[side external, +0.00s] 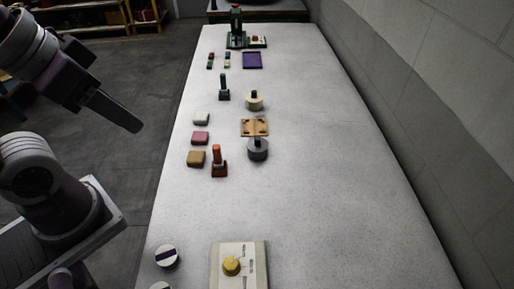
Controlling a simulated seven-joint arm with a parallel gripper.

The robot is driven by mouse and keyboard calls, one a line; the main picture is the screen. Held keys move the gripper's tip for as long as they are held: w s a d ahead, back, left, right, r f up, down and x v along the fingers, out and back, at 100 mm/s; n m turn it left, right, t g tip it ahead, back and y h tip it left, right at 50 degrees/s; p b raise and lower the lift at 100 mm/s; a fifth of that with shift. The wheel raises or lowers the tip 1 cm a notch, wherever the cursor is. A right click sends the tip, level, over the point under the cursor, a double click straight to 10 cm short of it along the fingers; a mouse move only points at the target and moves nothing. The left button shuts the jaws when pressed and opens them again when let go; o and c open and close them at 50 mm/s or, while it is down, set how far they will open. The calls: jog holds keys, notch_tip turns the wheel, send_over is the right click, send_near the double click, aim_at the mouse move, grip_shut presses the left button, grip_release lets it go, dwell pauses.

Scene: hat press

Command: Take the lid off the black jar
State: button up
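I cannot make out a plainly black jar. A dark grey round object (258,152) with a darker top stands mid-table, against the near edge of a wooden square plate (255,125). Beyond the plate is a cream round object (253,104) with a black knob on top. Either is too small to tell whether it is a lidded jar. My gripper (134,125) is at the left, raised and pointing down to the right, off the table's left edge. It is well apart from all of these objects. Its fingers overlap in this view, so their opening is hidden.
An orange stamp-like piece (219,164) stands left of the grey object, with several pads beside it, one pink (200,138). A dark green upright (223,88) and a green press (236,30) stand farther back. A yellow-knob panel (231,266) lies near. The table's right side is clear.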

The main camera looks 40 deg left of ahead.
jog(key=shift+o, duration=0.6)
jog(key=m+g, duration=0.5)
jog(key=m, duration=0.3)
send_over(258, 142)
jog(key=s, duration=0.1)
notch_tip(258, 142, down, 15)
jog(key=shift+m+g, duration=0.3)
jog(key=shift+m, duration=0.2)
jog(key=f, duration=0.6)
jog(key=w+a+f, duration=0.1)
jog(key=f, duration=0.2)
jog(key=shift+a+f, duration=0.1)
jog(key=shift+f, duration=0.3)
grip_shut()
